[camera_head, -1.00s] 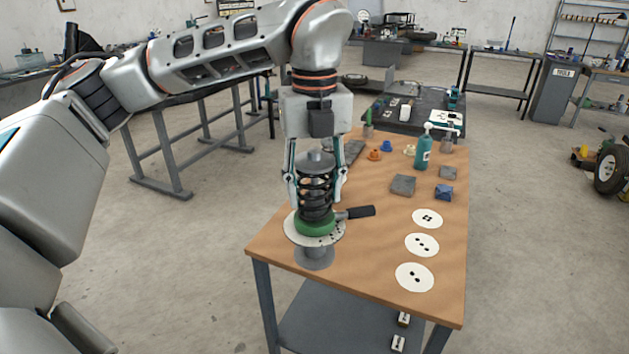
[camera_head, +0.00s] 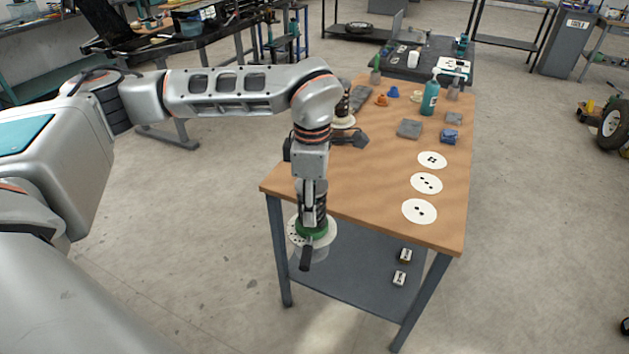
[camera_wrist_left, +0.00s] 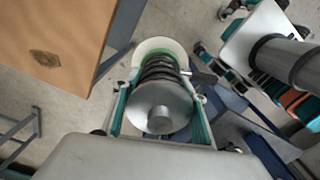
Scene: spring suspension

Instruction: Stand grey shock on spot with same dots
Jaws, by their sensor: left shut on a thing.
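My left gripper (camera_head: 312,207) is shut on a shock (camera_head: 322,208), held upright in the air beside the table's near left edge. It has a grey top, dark coils, a green ring, and a white dotted disc with a black handle at its foot. In the left wrist view its round grey cap (camera_wrist_left: 160,106) sits between the fingers. Its dots are too small to count. Three white spots lie on the table: a far spot (camera_head: 432,160) with several dots, a middle spot (camera_head: 426,183) and a near spot (camera_head: 419,211) with fewer dots. My right gripper is not in view.
Another dark-coiled shock (camera_head: 343,107) stands on the table (camera_head: 350,195) at the back left, partly behind my arm.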

